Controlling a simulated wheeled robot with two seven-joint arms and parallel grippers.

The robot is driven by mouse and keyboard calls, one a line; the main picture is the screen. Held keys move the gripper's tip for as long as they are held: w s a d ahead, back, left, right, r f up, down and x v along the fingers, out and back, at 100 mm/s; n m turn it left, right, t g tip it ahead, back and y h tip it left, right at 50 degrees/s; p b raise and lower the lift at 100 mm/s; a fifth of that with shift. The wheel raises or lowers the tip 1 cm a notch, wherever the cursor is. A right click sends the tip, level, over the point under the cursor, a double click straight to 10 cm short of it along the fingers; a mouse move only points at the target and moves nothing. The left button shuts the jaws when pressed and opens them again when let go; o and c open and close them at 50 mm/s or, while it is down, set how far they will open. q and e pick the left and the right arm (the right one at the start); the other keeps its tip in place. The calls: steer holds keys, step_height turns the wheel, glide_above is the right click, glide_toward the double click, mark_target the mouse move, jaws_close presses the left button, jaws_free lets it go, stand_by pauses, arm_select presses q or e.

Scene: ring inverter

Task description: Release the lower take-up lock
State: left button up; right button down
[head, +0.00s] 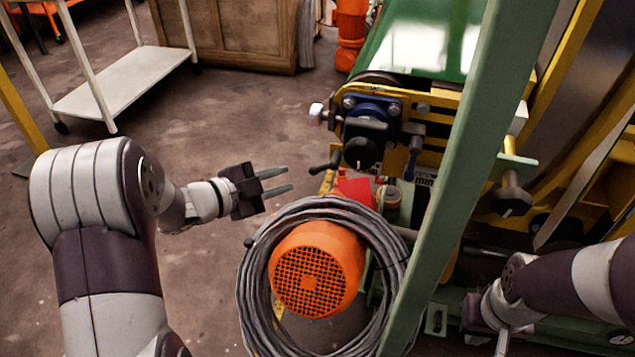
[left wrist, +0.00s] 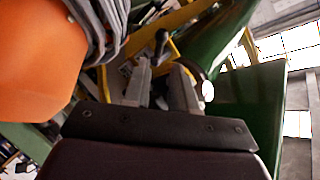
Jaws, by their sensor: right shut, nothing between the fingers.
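The take-up end of the conveyor shows in the head view as a yellow plate (head: 440,112) with a blue-and-black bearing block. A black lever (head: 326,163) sticks out low on its left, and a dark blue-grey lever (head: 412,158) hangs at its right. I cannot tell which is the lower lock. My left gripper (head: 281,181) is open and empty, left of the low black lever and apart from it. In the left wrist view a black-knobbed lever (left wrist: 161,42) shows beyond the parted fingers. My right gripper (head: 503,340) is shut and empty at lower right, partly hidden.
An orange motor (head: 316,268) ringed by grey cable (head: 252,290) stands below the take-up. A green post (head: 455,170) crosses in front of the conveyor, between my two arms. A white cart (head: 125,85) stands at back left. The floor left of the motor is clear.

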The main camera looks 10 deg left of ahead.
mark_target(317, 169)
arm_select(q)
steer(key=b+x, duration=0.4)
steer(key=x, duration=0.6)
steer(key=shift+d+f, duration=0.1)
steer(key=shift+d, duration=0.15)
steer(key=shift+w+d+b, duration=0.2)
steer(key=shift+w+b, duration=0.15)
steer(key=shift+w, duration=0.05)
